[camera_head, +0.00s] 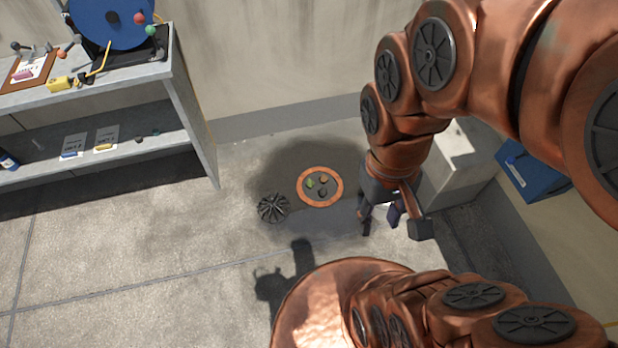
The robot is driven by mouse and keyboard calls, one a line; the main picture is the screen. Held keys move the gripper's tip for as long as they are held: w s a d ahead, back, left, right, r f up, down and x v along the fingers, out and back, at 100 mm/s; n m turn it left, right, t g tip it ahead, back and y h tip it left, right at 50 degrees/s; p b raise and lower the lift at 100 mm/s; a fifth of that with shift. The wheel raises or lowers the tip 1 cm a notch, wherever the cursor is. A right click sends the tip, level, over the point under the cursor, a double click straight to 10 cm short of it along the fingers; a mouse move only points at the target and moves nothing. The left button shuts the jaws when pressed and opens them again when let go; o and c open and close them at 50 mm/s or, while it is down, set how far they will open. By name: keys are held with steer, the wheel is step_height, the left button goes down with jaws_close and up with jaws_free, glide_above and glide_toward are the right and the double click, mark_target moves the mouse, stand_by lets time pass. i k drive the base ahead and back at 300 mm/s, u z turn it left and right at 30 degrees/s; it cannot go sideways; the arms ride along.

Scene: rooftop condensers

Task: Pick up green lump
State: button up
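A small green lump (309,183) lies on a round dark disc with an orange rim (339,195) on the floor. Beside it on the disc are a small orange-brown lump (323,180) and a dark lump (323,193). My gripper (381,219) points down to the right of the disc, apart from the lumps. Its fingers are spread with floor showing between them, and nothing shows in its grasp. Its height above the floor is hard to tell.
A dark ribbed round piece (273,208) lies left of the disc. A grey shelf unit (195,130) with tools and cards stands at the left. A pale box (455,165) and a blue bin (535,172) stand at the right. The floor at the lower left is clear.

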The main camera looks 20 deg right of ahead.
mark_target(310, 183)
steer(key=u, duration=0.75)
steer(key=i, duration=1)
steer(key=z, duration=0.1)
